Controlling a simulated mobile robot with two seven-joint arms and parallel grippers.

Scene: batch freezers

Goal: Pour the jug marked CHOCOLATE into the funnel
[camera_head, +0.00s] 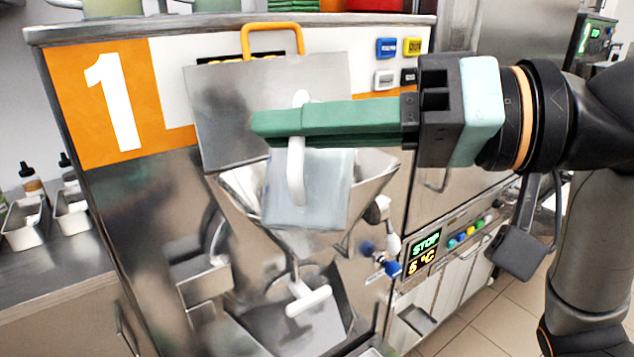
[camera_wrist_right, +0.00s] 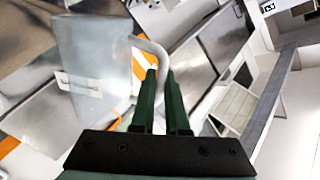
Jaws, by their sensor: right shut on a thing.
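A pale, translucent jug (camera_head: 325,190) hangs in front of the machine, over the mouth of the steel funnel (camera_head: 378,172). My right gripper (camera_head: 268,124) comes in from the right with its green fingers shut on the jug's white handle (camera_head: 297,180). The jug looks slightly tilted and hides part of the funnel. The right wrist view shows the jug (camera_wrist_right: 92,50) left of the green fingers (camera_wrist_right: 160,85), with a pale mark on its side. I cannot read any marking or make out the contents. My left gripper is out of view.
A raised steel lid (camera_head: 230,105) with an orange handle (camera_head: 272,28) stands behind the fingers. An orange panel marked 1 (camera_head: 118,100) is at left. Below are a white-gripped lever (camera_head: 308,300) and a STOP display (camera_head: 426,243). Steel pans (camera_head: 25,222) sit on the left counter.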

